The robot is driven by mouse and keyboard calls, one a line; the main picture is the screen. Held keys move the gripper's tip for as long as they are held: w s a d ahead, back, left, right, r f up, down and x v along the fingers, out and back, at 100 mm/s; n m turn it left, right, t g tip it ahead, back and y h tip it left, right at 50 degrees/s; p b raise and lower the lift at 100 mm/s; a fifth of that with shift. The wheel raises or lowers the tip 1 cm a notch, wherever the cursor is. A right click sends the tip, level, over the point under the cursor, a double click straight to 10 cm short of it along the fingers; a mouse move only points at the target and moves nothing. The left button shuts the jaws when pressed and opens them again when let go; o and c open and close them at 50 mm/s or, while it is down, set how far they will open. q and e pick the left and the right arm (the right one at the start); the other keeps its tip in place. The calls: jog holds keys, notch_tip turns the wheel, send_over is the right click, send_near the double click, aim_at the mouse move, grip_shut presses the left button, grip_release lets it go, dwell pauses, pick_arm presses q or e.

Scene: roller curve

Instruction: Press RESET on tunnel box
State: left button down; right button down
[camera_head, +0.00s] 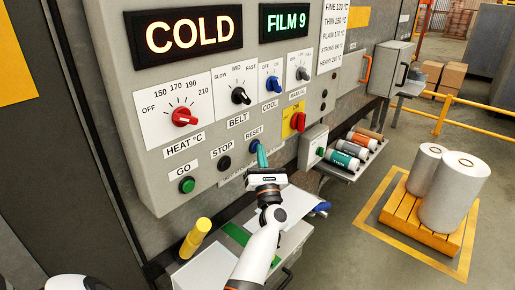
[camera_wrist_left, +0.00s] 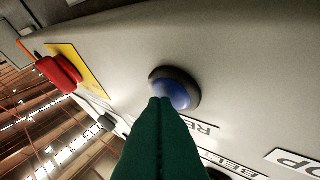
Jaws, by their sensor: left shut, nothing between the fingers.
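The tunnel box (camera_head: 225,80) is a large grey panel with dials, displays and buttons. Its RESET label (camera_head: 254,132) sits above a button that my fingers mostly cover in the head view. In the left wrist view the RESET button (camera_wrist_left: 182,92) is a blue dome in a dark ring. My left gripper (camera_head: 260,148) is shut and empty, its green fingers pointing at the panel under the RESET label. In the wrist view the fingertips (camera_wrist_left: 160,100) overlap the button's lower left edge; I cannot tell whether they touch it. My right gripper is not in view.
Left of RESET are the dark STOP button (camera_head: 224,163) and green GO button (camera_head: 187,185). A red switch on a yellow plate (camera_head: 293,122) is to the right. A shelf with rolls (camera_head: 345,155) juts out further right. A yellow cylinder (camera_head: 196,236) stands below.

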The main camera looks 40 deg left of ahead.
pick_arm(q)
jog(key=shift+d, duration=0.15)
jog(key=shift+s+d, duration=0.1)
jog(key=shift+d, duration=0.6)
jog(key=d+b, duration=0.1)
jog(key=d, duration=0.4)
jog(key=shift+s, duration=0.1)
dwell(0.7)
